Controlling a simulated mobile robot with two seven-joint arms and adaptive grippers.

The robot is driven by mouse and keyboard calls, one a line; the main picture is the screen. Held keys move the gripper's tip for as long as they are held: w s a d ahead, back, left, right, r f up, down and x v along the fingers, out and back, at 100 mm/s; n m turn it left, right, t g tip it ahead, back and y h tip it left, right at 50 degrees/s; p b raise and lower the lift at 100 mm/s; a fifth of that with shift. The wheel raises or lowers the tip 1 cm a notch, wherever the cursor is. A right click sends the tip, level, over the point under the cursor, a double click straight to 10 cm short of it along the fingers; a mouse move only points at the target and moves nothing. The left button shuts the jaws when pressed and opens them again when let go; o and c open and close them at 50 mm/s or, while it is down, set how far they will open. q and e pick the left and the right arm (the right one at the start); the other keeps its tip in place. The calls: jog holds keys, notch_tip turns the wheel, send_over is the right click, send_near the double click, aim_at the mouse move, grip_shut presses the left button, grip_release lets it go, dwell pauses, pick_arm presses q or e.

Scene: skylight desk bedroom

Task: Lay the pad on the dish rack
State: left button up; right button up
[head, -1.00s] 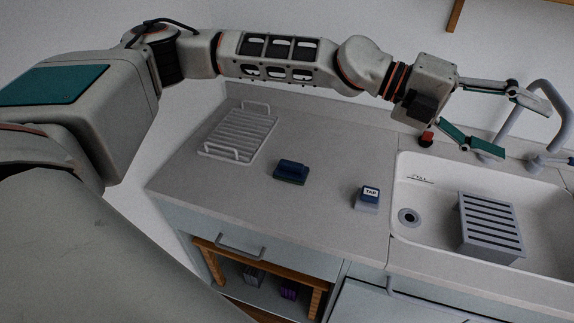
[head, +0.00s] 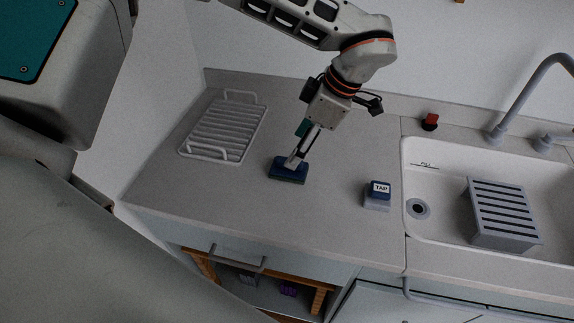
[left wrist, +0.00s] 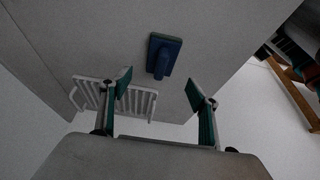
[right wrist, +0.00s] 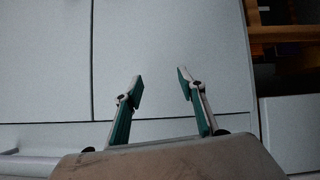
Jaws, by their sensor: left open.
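The pad (head: 287,174) is a dark blue block with a raised handle and a greenish lower layer. It lies flat on the counter, right of the dish rack (head: 183,152), a pale wire rack with slats and end handles. My left gripper (head: 298,158) points down over the pad and partly covers it in the head view. In the left wrist view the pad (left wrist: 164,52) shows beyond the gap between the open, empty fingers (left wrist: 158,89), apart from them. The rack (left wrist: 140,103) is partly behind the left finger. My right gripper (right wrist: 161,87) is open and empty, facing pale cabinet fronts.
Further right is a white sink (head: 440,158) with a grey slotted box (head: 503,213), a tap (head: 520,95) and a red knob (head: 430,121) behind. The rack's slats look bare.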

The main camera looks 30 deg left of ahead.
pick_arm(q)
jog(key=x, duration=0.3)
jog(key=shift+d+f, duration=0.1)
jog(key=shift+f, duration=0.05)
jog(key=x, duration=0.4)
jog(key=shift+d, duration=0.1)
jog(key=c, duration=1.3)
pick_arm(e)
jog(key=shift+s+f, duration=0.1)
pick_arm(q)
notch_tip(320, 180, up, 20)
jog(key=p, duration=0.1)
pick_arm(e)
jog(key=shift+d+r, duration=0.1)
jog(key=shift+r, duration=0.8)
